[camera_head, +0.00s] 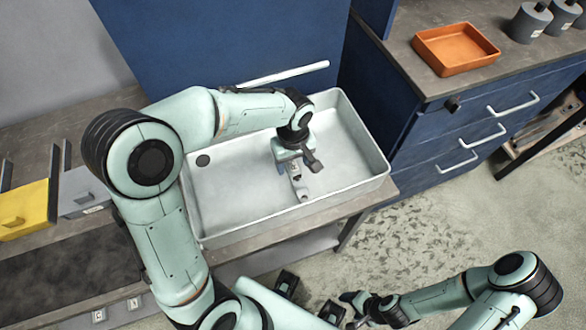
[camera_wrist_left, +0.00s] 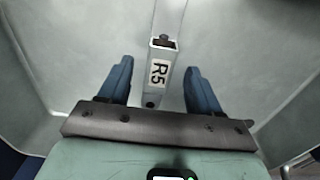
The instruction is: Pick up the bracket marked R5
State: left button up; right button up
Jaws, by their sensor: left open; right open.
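The bracket marked R5 (camera_wrist_left: 159,74) is a narrow grey metal piece with a white label and dark holes. It lies in a pale grey basin (camera_head: 345,186), where its near part (camera_head: 301,192) shows below my left gripper in the head view. My left gripper (camera_head: 297,165) is open over the basin. In the left wrist view its two blue fingers (camera_wrist_left: 157,68) stand on either side of the bracket, with a gap on each side. The bracket's far part is hidden in the head view. My right gripper (camera_head: 310,299) is open and empty at the bottom, away from the basin.
The basin's raised walls surround my left gripper; a dark round drain (camera_head: 203,160) is at its left. An orange tray (camera_head: 456,49) and grey weights (camera_head: 531,22) sit on the right cabinet. Yellow (camera_head: 24,208) and grey bins (camera_head: 84,192) stand left. The basin's right side is clear.

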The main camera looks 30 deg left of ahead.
pick_arm(q)
notch_tip(320, 180, down, 3)
jog(key=shift+w+r, duration=0.15)
jog(key=shift+r, duration=0.05)
grip_shut()
jog(key=shift+r, duration=0.1)
